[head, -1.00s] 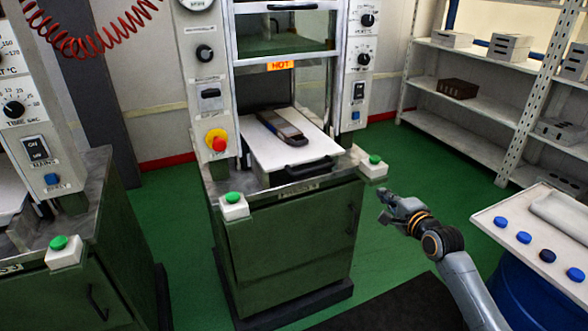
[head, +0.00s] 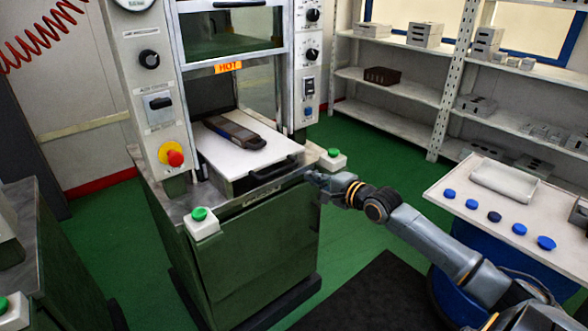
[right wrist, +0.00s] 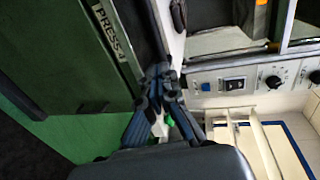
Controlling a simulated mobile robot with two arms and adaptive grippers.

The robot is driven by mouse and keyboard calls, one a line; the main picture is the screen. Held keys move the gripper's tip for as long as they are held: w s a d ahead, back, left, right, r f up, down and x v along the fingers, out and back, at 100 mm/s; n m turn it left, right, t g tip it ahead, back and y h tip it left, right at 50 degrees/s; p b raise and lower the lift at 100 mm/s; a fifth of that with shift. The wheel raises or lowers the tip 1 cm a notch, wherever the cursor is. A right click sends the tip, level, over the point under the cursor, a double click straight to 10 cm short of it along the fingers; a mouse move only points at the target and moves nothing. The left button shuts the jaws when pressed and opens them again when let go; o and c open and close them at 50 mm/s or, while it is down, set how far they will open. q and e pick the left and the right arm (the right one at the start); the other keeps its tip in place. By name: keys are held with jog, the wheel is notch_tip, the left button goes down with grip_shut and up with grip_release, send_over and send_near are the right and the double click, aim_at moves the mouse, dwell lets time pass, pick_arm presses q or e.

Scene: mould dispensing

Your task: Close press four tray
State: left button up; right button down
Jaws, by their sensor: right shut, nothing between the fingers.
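The white tray (head: 212,150) of press four sticks out of the front of the green press (head: 245,250), with a dark handle (head: 272,172) at its front. A dark mould (head: 236,133) lies on the tray. My right gripper (head: 314,180) is shut and empty at the press's front right edge, right of the tray handle and apart from it. In the right wrist view the closed fingers (right wrist: 160,78) are beside the press front, near its label plate (right wrist: 112,35). My left gripper is not in view.
Green buttons stand at the press's front left (head: 200,216) and right (head: 333,156) corners; the right one is close to my gripper. A side table (head: 470,215) with several blue caps stands right. Shelves (head: 400,90) are behind. Green floor lies between.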

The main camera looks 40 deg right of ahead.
aim_at(288, 168)
jog(key=x, duration=0.6)
jog(key=shift+w, duration=0.3)
jog(key=shift+w+f, duration=0.15)
jog(key=shift+w, duration=0.35)
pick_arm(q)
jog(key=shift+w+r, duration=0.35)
pick_arm(e)
jog(key=shift+w+f, duration=0.1)
jog(key=shift+w, duration=0.05)
jog(key=shift+a, duration=0.1)
